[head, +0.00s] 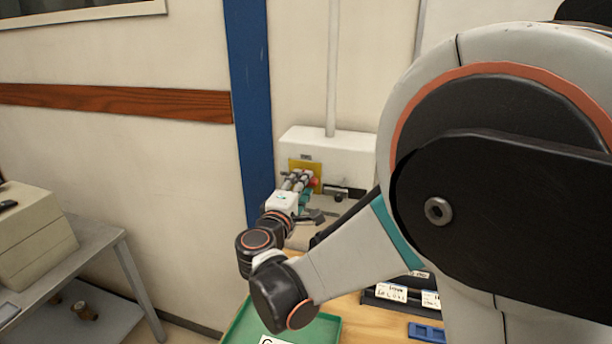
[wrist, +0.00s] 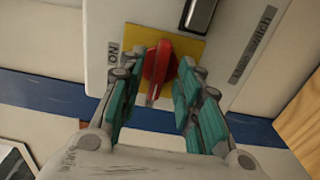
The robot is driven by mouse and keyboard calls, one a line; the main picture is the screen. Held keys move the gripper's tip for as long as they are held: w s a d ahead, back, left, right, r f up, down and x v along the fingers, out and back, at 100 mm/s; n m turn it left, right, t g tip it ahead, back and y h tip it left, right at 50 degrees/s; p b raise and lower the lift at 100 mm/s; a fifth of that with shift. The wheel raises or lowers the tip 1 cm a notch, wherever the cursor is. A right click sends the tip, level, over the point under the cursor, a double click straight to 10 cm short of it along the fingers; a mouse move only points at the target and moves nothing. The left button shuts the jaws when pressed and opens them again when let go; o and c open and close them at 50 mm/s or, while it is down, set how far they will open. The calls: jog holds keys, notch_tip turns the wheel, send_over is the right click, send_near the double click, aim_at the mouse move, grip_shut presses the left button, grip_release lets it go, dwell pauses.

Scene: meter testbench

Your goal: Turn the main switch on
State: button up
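The main switch is a red rotary handle (head: 315,182) on a yellow plate (head: 293,163) on the front of a white wall box (head: 345,150). In the wrist view the red handle (wrist: 158,68) stands nearly lengthwise in the picture, with an "ON" mark (wrist: 113,54) left of the yellow plate (wrist: 192,48). My gripper (head: 302,179) is at the switch, and in the wrist view its fingers (wrist: 159,72) are open, one on each side of the handle. Gaps show beside the handle; contact at the tips is unclear. In the head view the fingers partly hide the plate.
A dark-framed part (wrist: 200,14) sits on the box beside the plate. Below are a wooden bench with a green tray (head: 328,332), a dark labelled rack (head: 378,299) and a blue item (head: 427,332). A grey table (head: 95,250) stands at left.

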jog(key=shift+w, duration=0.1)
grip_shut()
jog(key=shift+m, duration=0.3)
jog(key=m+b, duration=0.2)
jog(key=m, duration=1.5)
jog(key=shift+b, duration=0.35)
jog(key=shift+m, duration=0.4)
